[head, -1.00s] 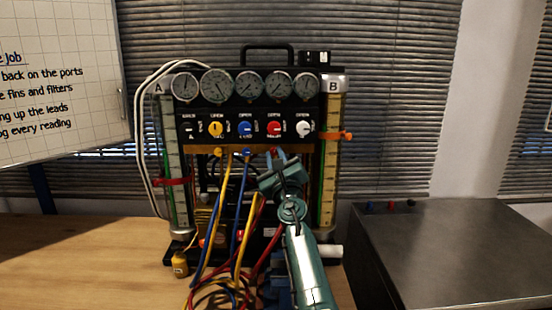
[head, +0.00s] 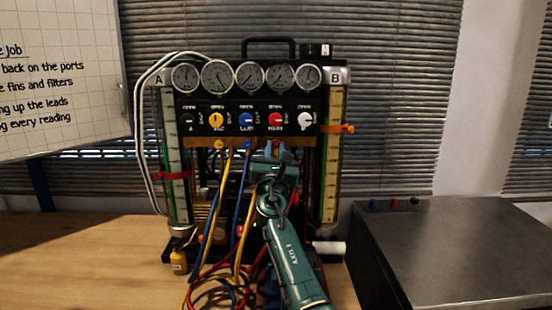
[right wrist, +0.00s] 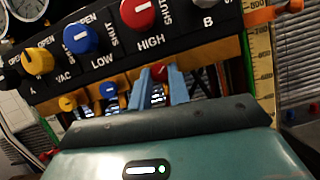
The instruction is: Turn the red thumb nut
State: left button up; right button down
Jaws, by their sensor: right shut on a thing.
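The red thumb nut (right wrist: 159,72) sits on the brass bar, below the red HIGH knob (right wrist: 137,12). Only part of it shows between the two blue fingers of my right gripper (right wrist: 161,82). The gripper is shut on the nut, a finger on each side. In the head view my right gripper (head: 275,158) reaches up to the bar from below, and its jaws and wrist largely hide the nut. A yellow nut (right wrist: 67,103) and a blue nut (right wrist: 109,90) sit along the bar to the left. My left gripper is not in view.
The gauge rig (head: 246,99) stands on a wooden bench (head: 100,260), with several round gauges on top. Yellow, blue and red hoses (head: 232,200) hang close to the left of my right arm. A grey metal cabinet (head: 460,245) stands to the right.

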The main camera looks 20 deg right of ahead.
jog(key=shift+a+f+m+h+b, duration=0.15)
jog(key=shift+m+h+b, duration=0.25)
jog(key=shift+m, duration=0.4)
jog(key=m+g+h+b, duration=0.1)
jog(key=m, duration=0.1)
jog(key=shift+m, duration=0.3)
jog(key=m+g+h+b, duration=0.1)
jog(key=m+b, duration=0.1)
jog(key=m, duration=0.1)
jog(key=shift+a+h, duration=0.1)
jog(key=shift+h, duration=0.2)
jog(key=shift+w+r+m+g+b, duration=0.1)
jog(key=shift+r+m+g+b, duration=0.1)
jog(key=shift+m, duration=0.4)
jog(key=shift+r+m+g+b, duration=0.1)
jog(key=shift+m+g+b, duration=0.1)
jog(key=shift+m, duration=0.4)
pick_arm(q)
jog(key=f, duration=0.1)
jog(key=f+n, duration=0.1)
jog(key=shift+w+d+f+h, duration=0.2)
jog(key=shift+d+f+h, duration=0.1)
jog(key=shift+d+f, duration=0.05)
pick_arm(e)
jog(key=shift+m+h, duration=0.3)
jog(key=shift+m, duration=0.1)
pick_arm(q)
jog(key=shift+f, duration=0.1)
